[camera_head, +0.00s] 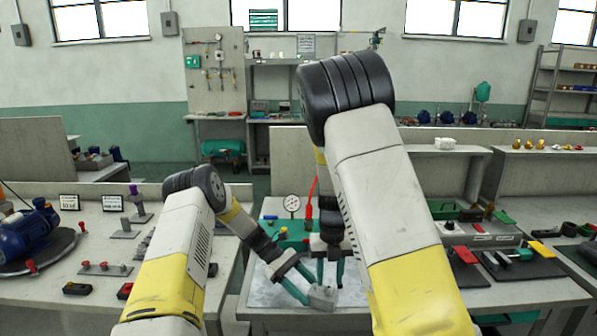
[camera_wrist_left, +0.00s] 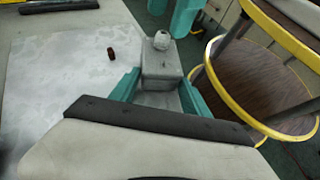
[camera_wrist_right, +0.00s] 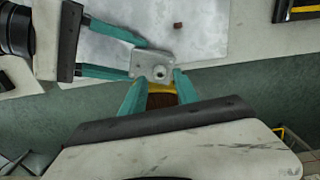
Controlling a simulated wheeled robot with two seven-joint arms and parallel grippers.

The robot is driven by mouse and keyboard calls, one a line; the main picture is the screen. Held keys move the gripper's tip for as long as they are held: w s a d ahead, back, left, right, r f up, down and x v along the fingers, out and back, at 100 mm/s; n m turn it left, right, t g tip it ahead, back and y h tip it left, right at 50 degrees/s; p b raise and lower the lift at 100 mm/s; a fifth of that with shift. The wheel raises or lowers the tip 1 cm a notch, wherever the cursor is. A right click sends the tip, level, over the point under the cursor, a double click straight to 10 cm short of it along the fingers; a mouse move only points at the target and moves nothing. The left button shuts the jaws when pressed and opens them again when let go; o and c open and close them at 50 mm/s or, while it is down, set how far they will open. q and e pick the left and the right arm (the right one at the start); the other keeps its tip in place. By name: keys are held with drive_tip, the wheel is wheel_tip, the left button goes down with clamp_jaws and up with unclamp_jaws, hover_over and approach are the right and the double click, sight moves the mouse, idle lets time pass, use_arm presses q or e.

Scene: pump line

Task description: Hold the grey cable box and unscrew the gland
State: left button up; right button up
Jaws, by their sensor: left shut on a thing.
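The grey cable box (camera_head: 322,298) is a small block, held just above the pale work surface near its front edge. My left gripper (camera_head: 309,292) is shut on it; its teal fingers lie on both sides of the box in the left wrist view (camera_wrist_left: 160,98). The pale round gland (camera_wrist_left: 162,40) sits on the end of the box and also shows in the right wrist view (camera_wrist_right: 160,73). My right gripper (camera_head: 331,278) is open and empty, its fingertips (camera_wrist_right: 158,80) pointing at the gland's end of the box, apparently just short of the gland.
A small brown piece (camera_wrist_right: 178,25) lies on the pale work surface (camera_wrist_left: 60,90). Behind it stand teal equipment and a round gauge (camera_head: 292,204). A round yellow-rimmed stool (camera_wrist_left: 265,75) is on the floor beside the bench. Red and black trays (camera_head: 465,255) lie to the right.

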sight(329, 287)
drive_tip(key=shift+f, duration=0.1)
drive_tip(key=shift+f, duration=1.55)
clamp_jaws()
